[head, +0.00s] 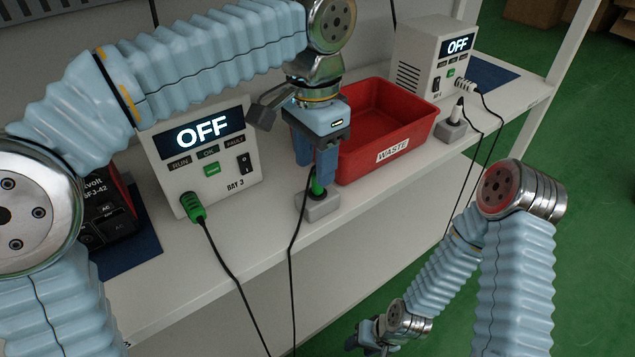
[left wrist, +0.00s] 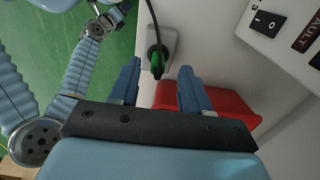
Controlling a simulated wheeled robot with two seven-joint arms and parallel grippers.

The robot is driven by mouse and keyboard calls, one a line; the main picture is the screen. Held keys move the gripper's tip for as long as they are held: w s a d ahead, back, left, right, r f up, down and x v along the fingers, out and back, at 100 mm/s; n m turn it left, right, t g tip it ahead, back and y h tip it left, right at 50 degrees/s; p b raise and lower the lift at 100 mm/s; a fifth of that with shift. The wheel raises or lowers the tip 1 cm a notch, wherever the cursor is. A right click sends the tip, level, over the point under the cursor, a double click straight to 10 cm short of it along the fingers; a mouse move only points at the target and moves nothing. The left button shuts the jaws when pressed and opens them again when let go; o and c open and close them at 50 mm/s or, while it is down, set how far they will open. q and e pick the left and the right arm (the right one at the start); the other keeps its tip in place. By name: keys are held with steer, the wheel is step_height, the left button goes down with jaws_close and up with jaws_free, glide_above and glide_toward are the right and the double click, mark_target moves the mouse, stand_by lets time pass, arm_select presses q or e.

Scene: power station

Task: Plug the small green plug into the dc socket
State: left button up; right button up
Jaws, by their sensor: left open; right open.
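A small green plug (head: 318,187) with a black cable stands upright in a grey holder (head: 320,208) on the shelf. My left gripper (head: 314,168) is open and points down just above it, its fingers partly hiding it. In the left wrist view the green plug (left wrist: 156,63) lies between and beyond the two open fingertips (left wrist: 160,76). Another green plug (head: 193,208) is in the front of the BAY 3 unit. A black and red device (head: 102,205) at left shows AC labels; I cannot make out a dc socket. My right gripper (head: 370,340) is low, off the shelf.
The BAY 3 unit (head: 208,160) reads OFF. A red WASTE bin (head: 385,130) stands close behind the left gripper. Cables hang over the shelf's front edge.

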arm_select(q)
step_height(320, 180, down, 3)
steer(key=shift+s+f, duration=0.15)
steer(key=shift+f, duration=0.05)
jaws_close()
stand_by(0.3)
